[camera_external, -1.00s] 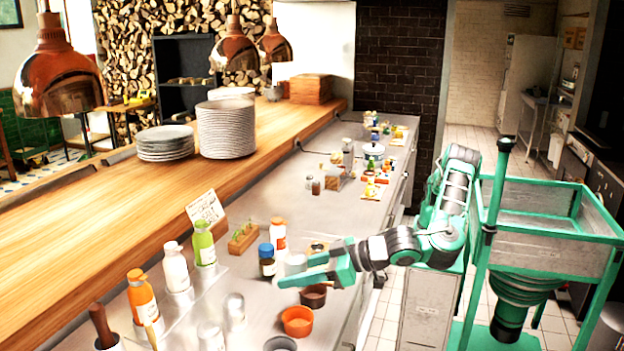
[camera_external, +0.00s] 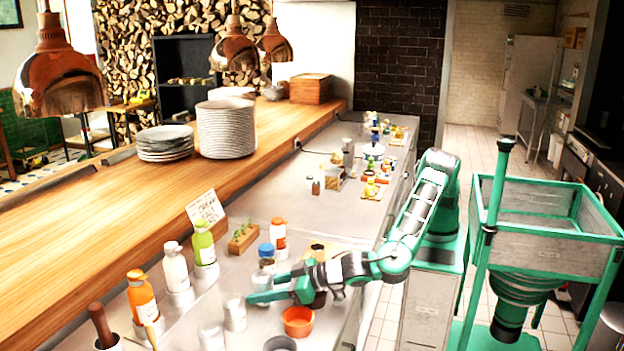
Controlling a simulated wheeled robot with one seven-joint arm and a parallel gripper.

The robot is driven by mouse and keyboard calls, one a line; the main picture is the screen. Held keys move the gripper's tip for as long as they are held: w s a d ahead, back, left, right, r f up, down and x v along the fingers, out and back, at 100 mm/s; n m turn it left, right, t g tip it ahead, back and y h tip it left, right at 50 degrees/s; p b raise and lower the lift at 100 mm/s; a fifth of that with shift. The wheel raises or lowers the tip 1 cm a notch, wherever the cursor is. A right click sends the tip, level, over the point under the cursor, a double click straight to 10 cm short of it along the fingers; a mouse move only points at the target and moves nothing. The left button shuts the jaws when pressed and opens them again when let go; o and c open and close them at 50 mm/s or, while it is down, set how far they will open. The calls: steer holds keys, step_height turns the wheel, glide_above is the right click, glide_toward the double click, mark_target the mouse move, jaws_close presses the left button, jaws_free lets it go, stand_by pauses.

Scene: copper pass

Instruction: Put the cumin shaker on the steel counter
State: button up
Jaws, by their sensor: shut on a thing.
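My gripper (camera_external: 254,289) is low over the near part of the steel counter (camera_external: 258,213), its fingers pointing left and close together. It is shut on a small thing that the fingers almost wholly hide. I take this to be the cumin shaker, but no label can be read.
An orange bowl (camera_external: 298,321) stands just in front of my gripper. Steel cups (camera_external: 235,316) are at its left. A planter (camera_external: 242,238) stands behind. The counter's middle is fairly clear.

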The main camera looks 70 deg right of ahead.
steer(key=shift+f, duration=0.25)
steer(key=o, duration=1.1)
steer(key=shift+f, duration=0.1)
steer(key=v, duration=1.2)
steer(key=shift+a, duration=0.1)
